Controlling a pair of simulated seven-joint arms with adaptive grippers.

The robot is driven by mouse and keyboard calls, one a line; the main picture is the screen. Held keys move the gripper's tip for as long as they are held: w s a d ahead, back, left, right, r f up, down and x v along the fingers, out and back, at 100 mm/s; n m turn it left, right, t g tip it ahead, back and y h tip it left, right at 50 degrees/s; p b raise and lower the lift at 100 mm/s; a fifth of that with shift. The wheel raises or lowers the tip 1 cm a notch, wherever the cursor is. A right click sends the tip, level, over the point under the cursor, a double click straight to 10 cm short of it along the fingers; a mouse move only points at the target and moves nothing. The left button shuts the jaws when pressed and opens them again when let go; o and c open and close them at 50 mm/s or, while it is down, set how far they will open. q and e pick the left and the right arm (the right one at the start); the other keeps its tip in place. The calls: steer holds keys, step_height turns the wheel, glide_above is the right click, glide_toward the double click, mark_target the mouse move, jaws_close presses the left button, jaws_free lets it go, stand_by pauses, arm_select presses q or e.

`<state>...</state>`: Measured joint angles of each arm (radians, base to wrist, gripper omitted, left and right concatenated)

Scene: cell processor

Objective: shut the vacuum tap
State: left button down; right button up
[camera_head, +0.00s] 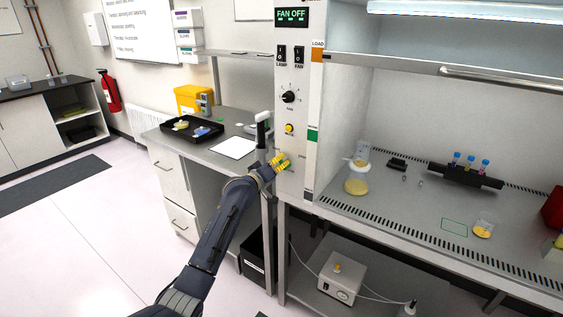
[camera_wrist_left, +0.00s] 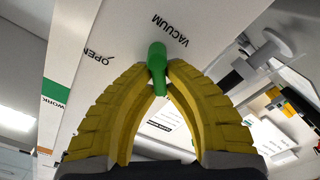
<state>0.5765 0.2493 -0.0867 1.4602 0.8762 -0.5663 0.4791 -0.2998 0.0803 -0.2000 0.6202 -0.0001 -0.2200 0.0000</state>
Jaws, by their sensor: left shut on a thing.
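The vacuum tap (camera_wrist_left: 157,58) has a green handle on the white cabinet front panel, with the printed words VACUUM and OPEN near it in the left wrist view. My left gripper (camera_head: 281,162) has yellow fingers and is at the lower part of the panel, just left of the hood opening. In the left wrist view its fingertips (camera_wrist_left: 158,72) are shut on the green handle, one on each side. The gripper mostly hides the tap in the head view. My right gripper is not in view.
Above the tap, the panel carries a yellow button (camera_head: 289,128), a black knob (camera_head: 288,96) and two switches. A flask (camera_head: 357,180) and a tube rack (camera_head: 465,175) stand inside the hood. A side bench (camera_head: 215,165) with a black tray (camera_head: 191,131) is left of the panel.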

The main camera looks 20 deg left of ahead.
arm_select(q)
steer(key=shift+f+n, duration=0.1)
steer(key=shift+n, duration=0.3)
steer(key=c, duration=1.5)
jaws_free()
steer(key=shift+o, duration=0.2)
steer(key=v, duration=1.2)
steer(key=shift+a, duration=0.1)
